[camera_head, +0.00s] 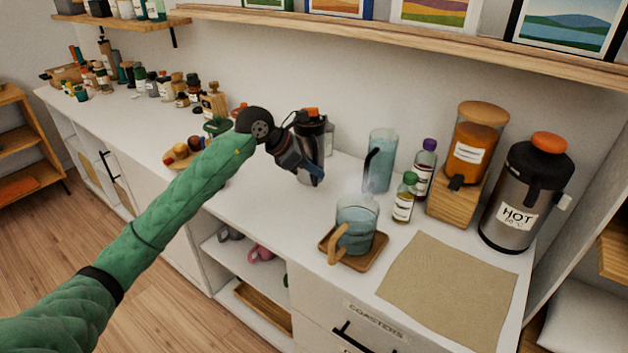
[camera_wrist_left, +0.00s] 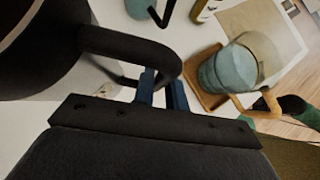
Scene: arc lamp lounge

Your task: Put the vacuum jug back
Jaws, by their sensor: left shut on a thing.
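The vacuum jug (camera_head: 314,128), dark with an orange top, stands roughly upright at the back of the white counter, partly hidden by my gripper. In the left wrist view its dark body (camera_wrist_left: 45,50) and black loop handle (camera_wrist_left: 128,46) fill the upper left. My left gripper (camera_head: 312,172) is shut on that handle; its blue fingers (camera_wrist_left: 162,92) show in the wrist view. I cannot tell whether the jug's base touches the counter. My right gripper is not seen in the head view.
A glass mug (camera_head: 357,222) sits on a wooden coaster (camera_head: 376,257) beside a tan mat (camera_head: 450,285). A blue pitcher (camera_head: 380,160), small bottles (camera_head: 404,200), an amber dispenser (camera_head: 474,140) and a jug labelled HOT (camera_head: 522,195) stand to the right. A shelf (camera_head: 400,36) runs above.

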